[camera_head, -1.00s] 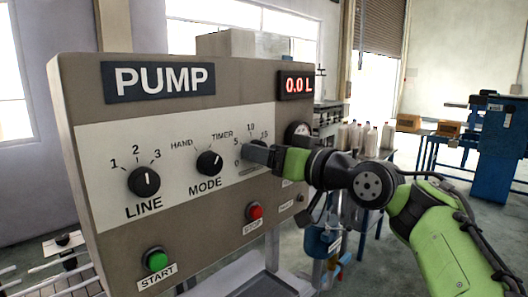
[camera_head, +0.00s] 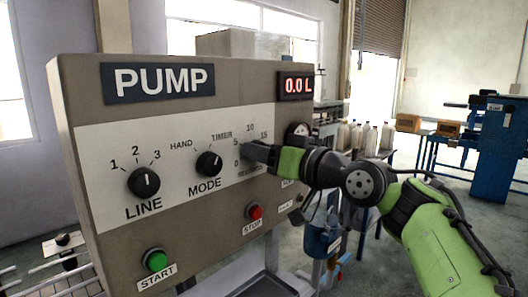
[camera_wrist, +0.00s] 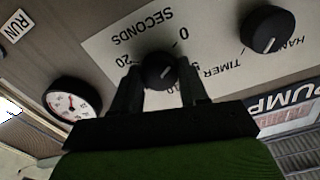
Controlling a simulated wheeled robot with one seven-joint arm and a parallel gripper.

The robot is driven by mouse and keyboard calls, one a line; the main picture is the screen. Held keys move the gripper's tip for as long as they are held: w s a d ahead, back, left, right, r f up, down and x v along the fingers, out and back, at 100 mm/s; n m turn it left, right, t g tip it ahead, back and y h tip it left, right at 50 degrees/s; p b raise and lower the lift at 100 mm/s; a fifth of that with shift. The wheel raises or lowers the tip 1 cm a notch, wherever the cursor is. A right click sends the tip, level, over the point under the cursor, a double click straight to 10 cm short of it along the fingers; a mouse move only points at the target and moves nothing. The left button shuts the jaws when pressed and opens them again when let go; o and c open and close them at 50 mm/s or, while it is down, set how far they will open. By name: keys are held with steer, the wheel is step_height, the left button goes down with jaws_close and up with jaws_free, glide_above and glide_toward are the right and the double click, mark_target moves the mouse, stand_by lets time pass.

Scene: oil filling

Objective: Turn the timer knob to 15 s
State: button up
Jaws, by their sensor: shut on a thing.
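The timer knob (camera_wrist: 159,70) is a round black knob on the pump panel (camera_head: 95,200), ringed by the marks 0 to 20. In the wrist view, which is upside down, it sits between the two dark fingers of my gripper (camera_wrist: 160,76). The fingers touch its sides. In the head view my gripper (camera_head: 258,152) reaches the panel from the right and hides the knob. The 5, 10 and 15 marks (camera_head: 250,128) show above it.
The mode knob (camera_head: 209,164) points towards TIMER, left of my gripper. The line knob (camera_head: 144,181) points near 2 to 3. The red stop button (camera_head: 254,212) and green start button (camera_head: 155,260) are below. A round gauge (camera_wrist: 73,101) is close beside my gripper. The display (camera_head: 297,86) reads 0.0 L.

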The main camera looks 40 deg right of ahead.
steer(key=shift+f+m+p, duration=0.15)
steer(key=shift+m+p, duration=0.25)
steer(key=shift+m, duration=8.45)
steer(key=shift+f+m+p, duration=0.1)
steer(key=shift+m+p, duration=0.3)
steer(key=shift+m, duration=8.45)
steer(key=o, duration=1.1)
steer(key=shift+r, duration=0.1)
steer(key=shift+c, duration=0.2)
